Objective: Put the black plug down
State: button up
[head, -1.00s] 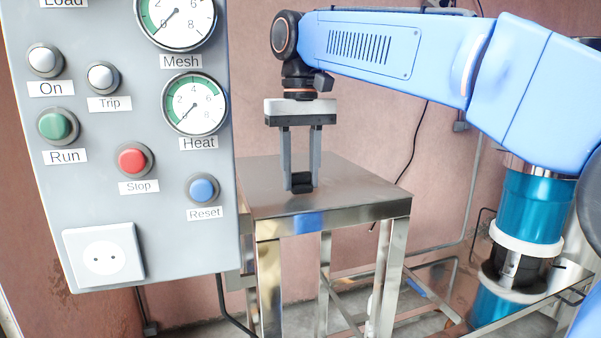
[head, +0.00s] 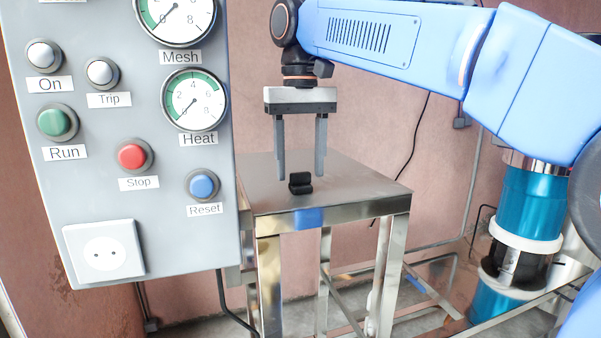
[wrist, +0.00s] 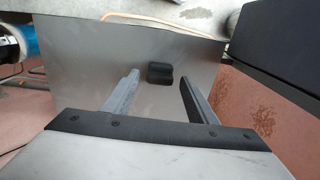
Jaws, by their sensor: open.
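The black plug (head: 300,183) lies on the steel table top (head: 352,188), near its front edge. It also shows in the wrist view (wrist: 160,73), beyond the fingertips and between their lines. My gripper (head: 300,178) is open and empty, with its two grey fingers apart above the table. The fingers also show in the wrist view (wrist: 160,85).
A grey control panel (head: 130,200) with gauges, buttons and a white socket (head: 104,252) stands close at the left. A blue tab (head: 308,218) is on the table's front edge. The table top right of the plug is clear.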

aim_at(301, 173)
jog(key=shift+r, duration=3.15)
